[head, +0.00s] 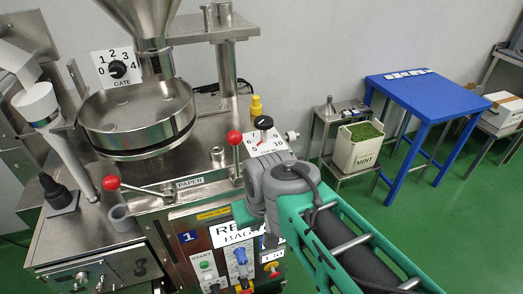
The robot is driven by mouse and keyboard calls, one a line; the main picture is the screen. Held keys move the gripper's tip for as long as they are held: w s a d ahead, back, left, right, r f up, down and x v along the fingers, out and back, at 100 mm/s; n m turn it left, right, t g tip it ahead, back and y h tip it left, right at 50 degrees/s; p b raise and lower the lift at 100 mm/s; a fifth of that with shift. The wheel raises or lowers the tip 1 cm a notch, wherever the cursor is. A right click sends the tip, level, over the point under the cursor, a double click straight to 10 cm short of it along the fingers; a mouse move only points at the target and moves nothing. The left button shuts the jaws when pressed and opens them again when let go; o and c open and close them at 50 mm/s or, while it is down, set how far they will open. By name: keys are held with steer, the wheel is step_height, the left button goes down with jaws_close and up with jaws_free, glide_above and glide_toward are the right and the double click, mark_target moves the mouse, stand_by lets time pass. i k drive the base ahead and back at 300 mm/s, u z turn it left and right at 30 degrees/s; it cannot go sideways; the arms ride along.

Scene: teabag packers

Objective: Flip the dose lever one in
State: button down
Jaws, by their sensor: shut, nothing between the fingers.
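No label in the head view reads "dose lever", so I cannot tell for sure which lever that is. One lever with a red ball (111,183) lies nearly flat, its rod running right to the front of the machine top. A second red ball (234,137) stands on an upright rod near the scale dial. My gripper's fingers are hidden behind the wrist.
The steel machine carries a hopper (145,20), a round pan (138,115), a gate dial (118,69) and a black-knobbed scale plate (264,139). My arm covers part of the front panel. A mint bin (355,155) and a blue table (430,98) stand at the right; green floor lies between.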

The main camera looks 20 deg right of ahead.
mark_target(234, 138)
steer(key=u, duration=3.25)
steer(key=k, duration=1.8)
steer(key=z, duration=0.4)
